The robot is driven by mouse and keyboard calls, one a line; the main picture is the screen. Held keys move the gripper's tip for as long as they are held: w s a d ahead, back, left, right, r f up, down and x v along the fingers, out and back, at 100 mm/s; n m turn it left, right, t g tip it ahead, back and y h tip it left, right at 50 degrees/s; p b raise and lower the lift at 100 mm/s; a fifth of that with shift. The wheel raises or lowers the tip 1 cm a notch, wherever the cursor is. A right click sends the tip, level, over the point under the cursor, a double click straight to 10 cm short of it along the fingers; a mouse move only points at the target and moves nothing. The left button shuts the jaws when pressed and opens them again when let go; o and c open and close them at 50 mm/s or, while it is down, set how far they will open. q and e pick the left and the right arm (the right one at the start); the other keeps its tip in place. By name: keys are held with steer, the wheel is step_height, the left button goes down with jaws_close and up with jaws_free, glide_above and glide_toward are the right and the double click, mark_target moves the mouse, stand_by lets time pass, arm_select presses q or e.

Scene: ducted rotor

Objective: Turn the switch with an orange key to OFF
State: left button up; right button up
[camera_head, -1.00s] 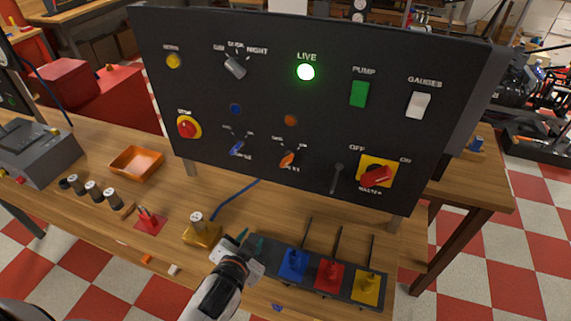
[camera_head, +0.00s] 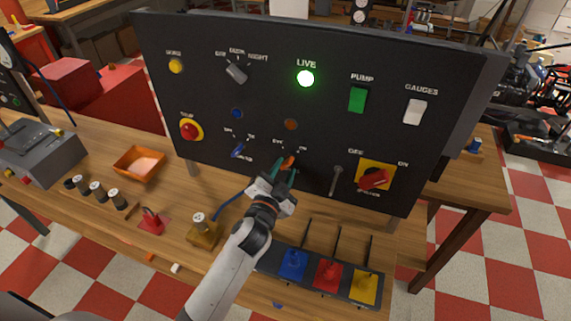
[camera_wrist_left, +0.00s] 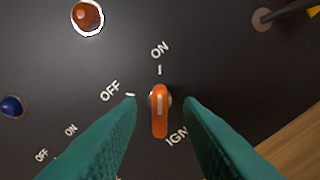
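The switch with the orange key (camera_head: 288,162) is on the lower middle of the black panel. In the left wrist view the orange key (camera_wrist_left: 159,112) stands upright in the picture, in line with the ON mark above it. The OFF mark is to its upper left and IGN to its lower right. My left gripper (camera_head: 283,171) is at this switch. In the left wrist view its two teal fingers (camera_wrist_left: 160,103) are open, one on each side of the key, with a gap on both sides. My right gripper is not in view.
A blue key switch (camera_head: 238,149) is left of the orange one. A grey lever (camera_head: 335,180) and the red master knob on its yellow plate (camera_head: 375,168) are to the right. An orange indicator (camera_head: 291,124) sits above. Blue, red and yellow levered blocks (camera_head: 327,272) stand on the bench below.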

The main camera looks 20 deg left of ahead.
arm_select(q)
steer(key=shift+w, duration=0.8)
steer(key=shift+c, duration=0.5)
jaws_close()
